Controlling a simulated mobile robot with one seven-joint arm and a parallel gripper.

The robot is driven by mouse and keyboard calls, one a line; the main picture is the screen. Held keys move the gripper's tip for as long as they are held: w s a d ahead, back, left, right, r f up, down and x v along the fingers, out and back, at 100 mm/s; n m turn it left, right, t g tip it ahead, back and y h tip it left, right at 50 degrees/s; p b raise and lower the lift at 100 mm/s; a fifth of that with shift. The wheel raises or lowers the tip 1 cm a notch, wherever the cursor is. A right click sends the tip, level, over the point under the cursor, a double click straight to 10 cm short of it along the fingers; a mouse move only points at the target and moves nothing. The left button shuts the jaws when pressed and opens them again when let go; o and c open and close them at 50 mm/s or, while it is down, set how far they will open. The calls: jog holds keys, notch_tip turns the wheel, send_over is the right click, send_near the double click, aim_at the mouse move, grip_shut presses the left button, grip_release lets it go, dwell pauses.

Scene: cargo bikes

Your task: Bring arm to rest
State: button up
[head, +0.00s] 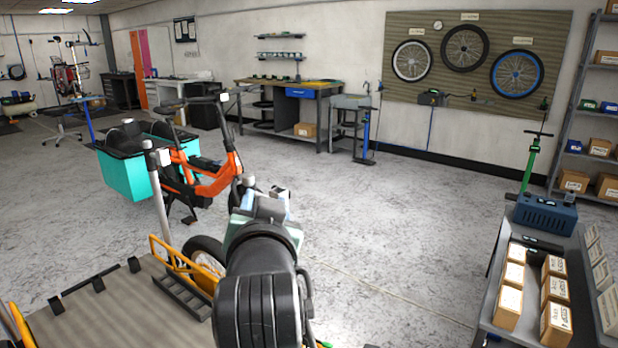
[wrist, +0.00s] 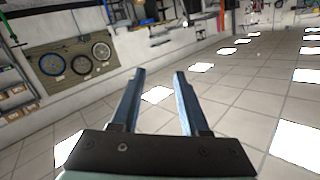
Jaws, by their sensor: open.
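My gripper (wrist: 158,72) shows in the wrist view with its two blue-grey fingers apart and nothing between them. That view looks upside down, with the ceiling and its bright light panels low in the picture. In the head view my arm rises from the bottom middle and points away into the room. Its dark, rounded link hides part of the scene, and the gripper's fingers are not clear there. No object is in my grasp.
An orange cargo bike (head: 205,182) with a teal box (head: 125,178) stands left. A wooden cargo deck (head: 120,310) lies front left, close to my arm. A grey bench (head: 590,310) with cardboard boxes (head: 508,295) and a blue toolbox (head: 545,213) stands right. Open floor (head: 390,215) lies ahead.

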jog(key=s+d+r+n+t+h, duration=0.1)
jog(key=s+d+r+t, duration=0.1)
jog(key=s+r+t, duration=0.4)
jog(key=s+d+r+n+t, duration=0.1)
jog(key=s+d+r, duration=0.1)
jog(key=s+r, duration=0.7)
jog(key=s+d+r+t+h, duration=0.1)
jog(key=s+d+r+t, duration=0.25)
jog(key=s+r, duration=0.4)
notch_tip(320, 180, up, 18)
jog(key=w+a+p, duration=0.1)
jog(key=p, duration=1.5)
jog(key=shift+w+p, duration=0.3)
jog(key=shift+w, duration=0.05)
jog(key=shift+a+t, duration=0.1)
jog(key=shift+t, duration=0.15)
